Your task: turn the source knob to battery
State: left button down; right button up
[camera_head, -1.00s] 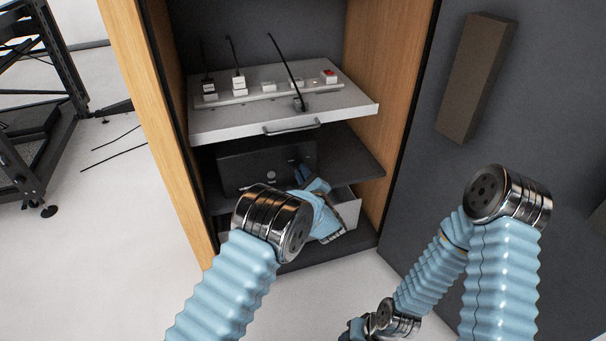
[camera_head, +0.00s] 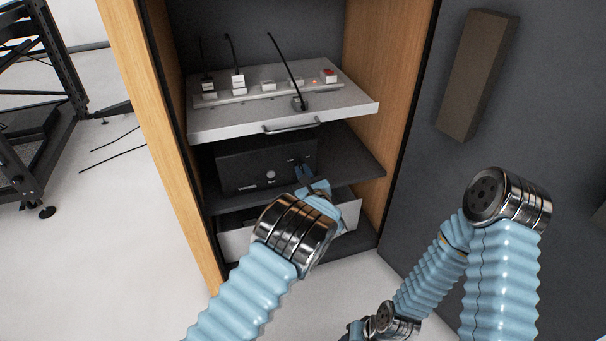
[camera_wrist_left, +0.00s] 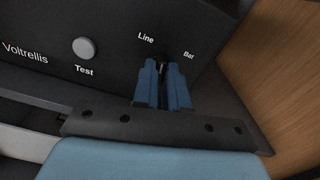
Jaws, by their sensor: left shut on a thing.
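The black power unit (camera_head: 240,168) marked Voltrellis sits on the cabinet's middle shelf. In the left wrist view its front panel (camera_wrist_left: 115,60) shows "Line" and "Bat" labels above the source knob (camera_wrist_left: 163,61). The knob is mostly hidden between the blue fingers of my left gripper (camera_wrist_left: 162,72). The fingers are shut on it, and its pointer direction cannot be read. In the head view my left gripper (camera_head: 303,173) is at the right part of the unit's front. The end of my right arm (camera_head: 352,330) is cut off at the bottom edge, fingers not visible.
A grey round Test button (camera_wrist_left: 84,48) is left of the knob. A shelf with a handle (camera_head: 291,126) carrying plugs and a power strip juts out above the unit. A white drawer (camera_head: 235,243) is below. The cabinet's wooden side (camera_wrist_left: 285,75) is close on the right.

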pick_arm(q)
jog(key=m+p, duration=0.1)
jog(key=m, duration=0.4)
jog(key=shift+d+m, duration=0.1)
jog(key=shift+m, duration=0.2)
jog(key=m+p, duration=0.2)
jog(key=m, duration=0.3)
jog(key=shift+f+m, duration=0.15)
jog(key=shift+m, duration=0.15)
jog(key=c, duration=1.2)
grip_release()
jog(key=shift+o, duration=0.2)
jog(key=p+v, duration=0.1)
jog(key=v, duration=1.2)
jog(key=shift+s+d, duration=0.2)
jog(key=shift+s, duration=0.15)
